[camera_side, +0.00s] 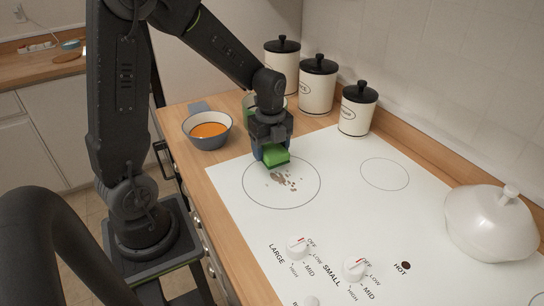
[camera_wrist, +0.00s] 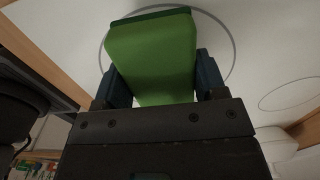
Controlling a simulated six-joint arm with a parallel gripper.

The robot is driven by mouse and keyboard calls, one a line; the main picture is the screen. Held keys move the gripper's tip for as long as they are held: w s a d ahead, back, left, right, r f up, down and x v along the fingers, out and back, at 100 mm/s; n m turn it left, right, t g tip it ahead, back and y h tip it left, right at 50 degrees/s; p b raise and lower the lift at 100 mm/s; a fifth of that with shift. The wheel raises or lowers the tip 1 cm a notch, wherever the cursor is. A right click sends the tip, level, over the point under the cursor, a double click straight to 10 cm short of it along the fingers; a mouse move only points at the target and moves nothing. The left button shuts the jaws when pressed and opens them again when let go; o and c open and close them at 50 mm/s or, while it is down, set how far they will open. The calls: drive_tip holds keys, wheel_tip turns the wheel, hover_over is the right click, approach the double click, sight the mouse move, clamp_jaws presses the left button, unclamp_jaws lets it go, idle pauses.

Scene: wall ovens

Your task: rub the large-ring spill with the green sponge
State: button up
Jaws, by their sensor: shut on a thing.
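The green sponge (camera_side: 275,156) is in my gripper (camera_side: 271,150), which is shut on it. In the wrist view the sponge (camera_wrist: 152,58) sits between the two blue fingers of my gripper (camera_wrist: 155,80). The brown spill (camera_side: 284,180) lies in specks inside the large ring (camera_side: 250,205) on the white cooktop. The sponge is over the back part of that ring, just behind the spill. I cannot tell whether it touches the surface. In the wrist view the sponge hides the ring's middle, and no spill shows.
A grey pan of orange soup (camera_side: 208,130) stands left of my gripper. Several white canisters with black lids (camera_side: 318,80) stand behind it. A white lidded pot (camera_side: 490,225) is at the right. Knobs (camera_side: 299,248) stand in front of the ring. The small ring (camera_side: 385,174) is bare.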

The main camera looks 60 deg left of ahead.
drive_tip(key=shift+r, duration=2.45)
